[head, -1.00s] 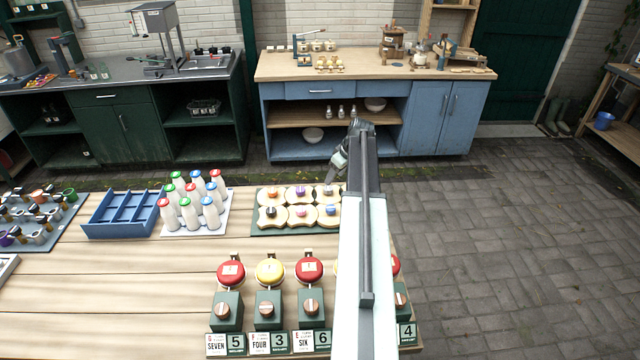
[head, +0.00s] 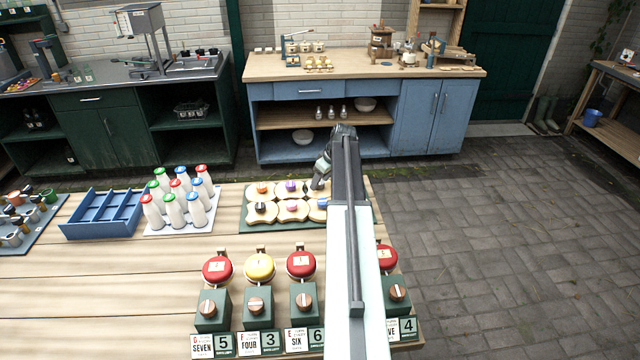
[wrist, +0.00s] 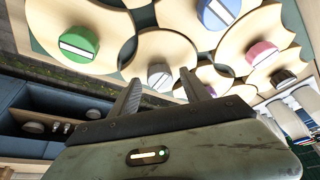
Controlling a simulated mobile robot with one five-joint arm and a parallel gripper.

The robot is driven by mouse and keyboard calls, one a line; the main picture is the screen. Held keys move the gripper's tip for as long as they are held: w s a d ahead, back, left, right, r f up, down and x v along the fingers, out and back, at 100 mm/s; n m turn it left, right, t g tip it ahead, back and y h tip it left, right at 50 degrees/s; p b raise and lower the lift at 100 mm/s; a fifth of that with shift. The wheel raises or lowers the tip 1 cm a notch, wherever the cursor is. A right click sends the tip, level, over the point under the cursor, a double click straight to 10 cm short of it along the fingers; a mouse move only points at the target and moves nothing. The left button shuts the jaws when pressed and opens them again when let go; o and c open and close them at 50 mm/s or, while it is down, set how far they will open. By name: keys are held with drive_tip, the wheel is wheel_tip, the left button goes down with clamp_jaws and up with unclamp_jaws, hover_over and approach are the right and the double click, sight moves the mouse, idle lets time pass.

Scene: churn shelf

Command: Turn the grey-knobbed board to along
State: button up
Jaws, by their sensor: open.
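The grey-knobbed board shows in the wrist view as a pale wooden board (wrist: 155,50) with a light grey knob (wrist: 160,77) bearing a white stripe. It lies between the green-knobbed board (wrist: 78,42) and the purple-knobbed board (wrist: 210,72). My gripper (wrist: 158,78) is open and empty, its two fingers appearing on either side of the grey knob; I cannot tell whether they touch it. In the head view my gripper (head: 319,183) is over the back row of boards, hiding most of the grey-knobbed one.
Blue-knobbed (wrist: 218,12) and pink-knobbed (wrist: 262,53) boards lie close by. In the head view, white bottles with coloured caps (head: 180,205) and a blue divided tray (head: 103,214) stand left. Red and yellow capped posts (head: 259,268) stand in front. My arm hides the boards' right side.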

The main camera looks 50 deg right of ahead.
clamp_jaws()
drive_tip(key=shift+a+m, duration=0.1)
drive_tip(key=shift+m, duration=0.3)
drive_tip(key=m+h, duration=0.1)
drive_tip(key=m, duration=0.2)
drive_tip(key=shift+a+m+h, duration=0.1)
drive_tip(key=shift+m+h, duration=0.2)
drive_tip(key=m, duration=0.2)
drive_tip(key=m+g+h, duration=0.1)
drive_tip(key=m, duration=0.1)
drive_tip(key=shift+a+h, duration=0.1)
drive_tip(key=shift+h, duration=0.2)
drive_tip(key=m+g, duration=0.1)
drive_tip(key=m, duration=0.2)
drive_tip(key=m+h, duration=0.1)
drive_tip(key=m, duration=0.1)
drive_tip(key=shift+w+m+g, duration=0.15)
drive_tip(key=shift+m+g, duration=0.25)
drive_tip(key=shift+m+g+h, duration=0.4)
drive_tip(key=shift+m+g, duration=0.3)
drive_tip(key=shift+m, duration=1.2)
drive_tip(key=shift+a, duration=0.1)
